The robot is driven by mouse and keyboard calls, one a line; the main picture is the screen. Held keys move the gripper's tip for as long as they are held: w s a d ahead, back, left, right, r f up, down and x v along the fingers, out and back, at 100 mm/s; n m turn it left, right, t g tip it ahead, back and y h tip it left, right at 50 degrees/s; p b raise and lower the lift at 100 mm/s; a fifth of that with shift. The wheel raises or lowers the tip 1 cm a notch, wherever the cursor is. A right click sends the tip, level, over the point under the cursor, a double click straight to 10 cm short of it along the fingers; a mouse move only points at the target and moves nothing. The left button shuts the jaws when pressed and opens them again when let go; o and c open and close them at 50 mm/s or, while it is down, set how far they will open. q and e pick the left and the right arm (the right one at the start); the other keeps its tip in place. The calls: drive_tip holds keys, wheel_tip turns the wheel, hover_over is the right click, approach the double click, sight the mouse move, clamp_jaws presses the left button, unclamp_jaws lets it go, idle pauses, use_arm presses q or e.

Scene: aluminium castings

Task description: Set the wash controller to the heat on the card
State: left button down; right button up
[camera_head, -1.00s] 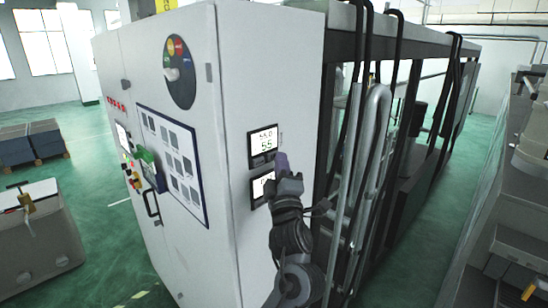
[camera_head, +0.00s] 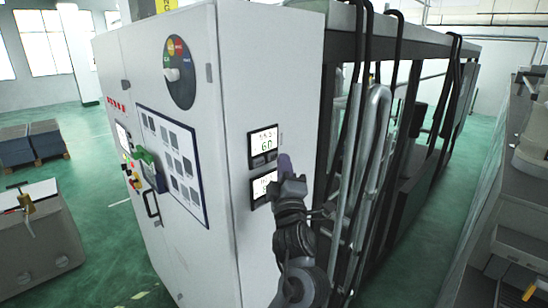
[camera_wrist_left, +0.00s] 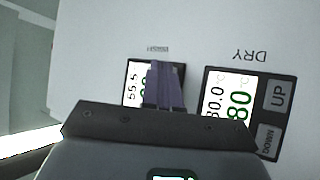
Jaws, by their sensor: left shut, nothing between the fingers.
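The upper controller (camera_head: 263,143) is on the white cabinet's side face; its lower green number reads 60 and its upper number looks like 55.5. In the left wrist view this controller (camera_wrist_left: 132,92) is partly covered by my purple fingers, which hide its buttons and most of its green number. The lower controller (camera_head: 262,185), labelled DRY in the wrist view (camera_wrist_left: 228,100), reads 80.0 °C over 80, with UP and DOWN buttons. My left gripper (camera_head: 286,165) is shut and empty, fingertips in front of the upper controller; contact cannot be told. No card is readable.
Pipes and black hoses (camera_head: 372,130) stand right of my left arm. Green floor lies open between.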

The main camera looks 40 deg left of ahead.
use_arm(q)
drive_tip(key=shift+d, duration=0.15)
drive_tip(key=shift+d, duration=2.5)
